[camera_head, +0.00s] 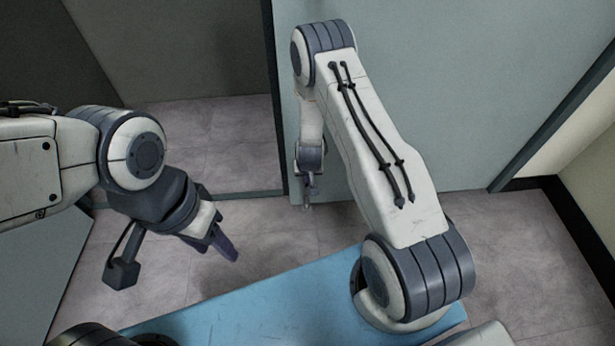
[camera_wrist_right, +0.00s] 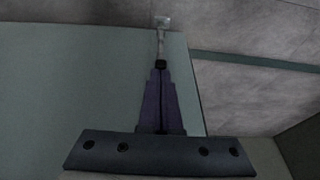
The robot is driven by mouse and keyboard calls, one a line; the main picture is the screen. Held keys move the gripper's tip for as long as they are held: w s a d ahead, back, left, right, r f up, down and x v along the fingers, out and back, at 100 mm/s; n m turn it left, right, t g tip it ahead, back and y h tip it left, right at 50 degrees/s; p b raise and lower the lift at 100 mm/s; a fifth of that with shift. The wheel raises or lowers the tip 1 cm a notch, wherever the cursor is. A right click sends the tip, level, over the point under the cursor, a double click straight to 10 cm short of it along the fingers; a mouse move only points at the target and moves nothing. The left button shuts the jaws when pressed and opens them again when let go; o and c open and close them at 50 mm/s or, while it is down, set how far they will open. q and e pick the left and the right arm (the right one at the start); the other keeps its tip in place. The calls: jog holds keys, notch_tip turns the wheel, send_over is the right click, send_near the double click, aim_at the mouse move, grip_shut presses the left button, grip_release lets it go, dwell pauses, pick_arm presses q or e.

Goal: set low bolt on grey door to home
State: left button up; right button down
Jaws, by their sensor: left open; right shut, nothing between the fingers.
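The grey door (camera_head: 450,90) fills the upper right of the head view, and its face (camera_wrist_right: 80,90) fills the left of the right wrist view. The low bolt (camera_wrist_right: 162,45) shows in the right wrist view as a thin pale metal rod near the door's bottom edge, with a wider light end at the edge. My right gripper (camera_head: 309,180) is low by the door's left edge. In the wrist view its purple fingers (camera_wrist_right: 160,68) are shut and empty, tips at the near end of the rod; I cannot tell whether they touch. My left gripper (camera_head: 228,248) is open and empty, away from the door.
A blue surface (camera_head: 270,300) lies below my right arm at the bottom. Tiled floor (camera_head: 225,140) shows through the opening left of the door, with a threshold strip across it. A dark skirting (camera_head: 575,220) runs along the wall at right.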

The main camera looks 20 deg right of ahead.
jog(key=shift+s+f, duration=0.1)
jog(key=shift+f, duration=0.05)
notch_tip(320, 180, up, 5)
jog(key=p, duration=0.5)
jog(key=p+v, duration=0.3)
jog(key=v, duration=0.6)
